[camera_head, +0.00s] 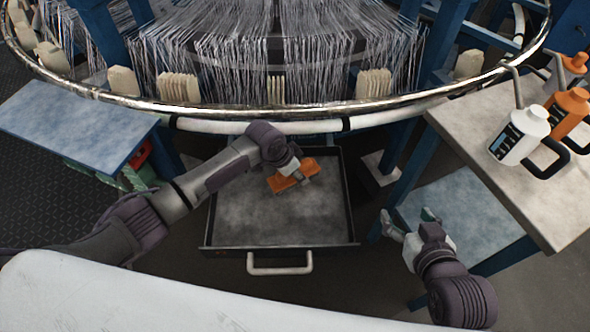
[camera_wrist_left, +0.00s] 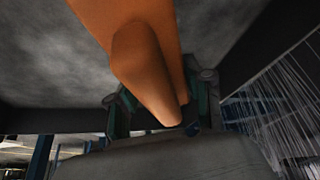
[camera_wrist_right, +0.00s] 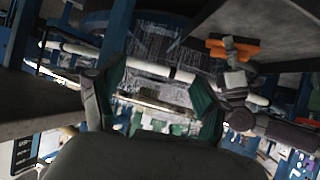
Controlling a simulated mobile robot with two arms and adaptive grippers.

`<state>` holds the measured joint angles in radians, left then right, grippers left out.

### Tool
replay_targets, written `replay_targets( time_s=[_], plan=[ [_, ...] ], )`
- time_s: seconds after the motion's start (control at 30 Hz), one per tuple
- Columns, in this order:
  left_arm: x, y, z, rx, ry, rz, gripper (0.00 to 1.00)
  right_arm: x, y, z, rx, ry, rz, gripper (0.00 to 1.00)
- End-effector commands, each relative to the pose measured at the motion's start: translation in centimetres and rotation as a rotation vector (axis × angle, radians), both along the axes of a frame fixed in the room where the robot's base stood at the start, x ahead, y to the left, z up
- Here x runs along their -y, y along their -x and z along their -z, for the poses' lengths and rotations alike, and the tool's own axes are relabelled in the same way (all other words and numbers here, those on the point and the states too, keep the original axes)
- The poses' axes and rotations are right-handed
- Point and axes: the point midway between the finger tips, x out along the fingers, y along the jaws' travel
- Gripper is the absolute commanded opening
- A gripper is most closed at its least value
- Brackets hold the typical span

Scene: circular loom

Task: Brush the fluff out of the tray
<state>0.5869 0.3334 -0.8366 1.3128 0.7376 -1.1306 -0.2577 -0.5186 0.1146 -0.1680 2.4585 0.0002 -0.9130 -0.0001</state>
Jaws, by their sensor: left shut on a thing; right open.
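The tray (camera_head: 245,222) is a dark, pulled-out drawer with a pale handle, under the loom. Its floor is mottled grey; I cannot make out separate fluff on it. My left gripper (camera_head: 298,176) is shut on an orange brush (camera_head: 279,184) over the back right of the tray. The brush's orange handle and body (camera_wrist_left: 130,50) fill the middle of the left wrist view. I cannot tell whether the brush touches the tray floor. My right gripper (camera_head: 410,222) is open and empty, right of the tray; its spread fingers show in the right wrist view (camera_wrist_right: 158,88).
The loom's shiny ring (camera_head: 250,112) and hanging white threads stand just behind the tray. A table (camera_head: 505,180) at right holds a white bottle (camera_head: 519,137) and orange bottles (camera_head: 569,108). Blue-legged low platforms stand left (camera_head: 75,120) and right (camera_head: 465,215).

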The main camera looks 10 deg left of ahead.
Motion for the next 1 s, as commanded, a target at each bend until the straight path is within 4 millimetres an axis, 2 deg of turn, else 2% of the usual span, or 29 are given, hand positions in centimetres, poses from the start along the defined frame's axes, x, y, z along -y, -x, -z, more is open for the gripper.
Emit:
replay_targets(
  time_s=[0.03, 0.37, 1.0],
  plan=[
    [0.8, -0.4, -0.9, 0.01, 0.008, 0.008, 0.03, 0.1, 0.2, 0.1, -0.016, 0.004, 0.001, 0.76],
    [0.5, -0.3, -1.1, 0.011, 0.009, 0.007, 0.03, 0.5, 1.2, 1.1, -0.091, 0.021, 0.008, 0.76],
    [-0.8, 0.3, -1.2, 0.013, 0.01, 0.004, 0.03, 2.2, 5.8, 4.1, -0.375, 0.084, 0.03, 0.76]
  ],
)
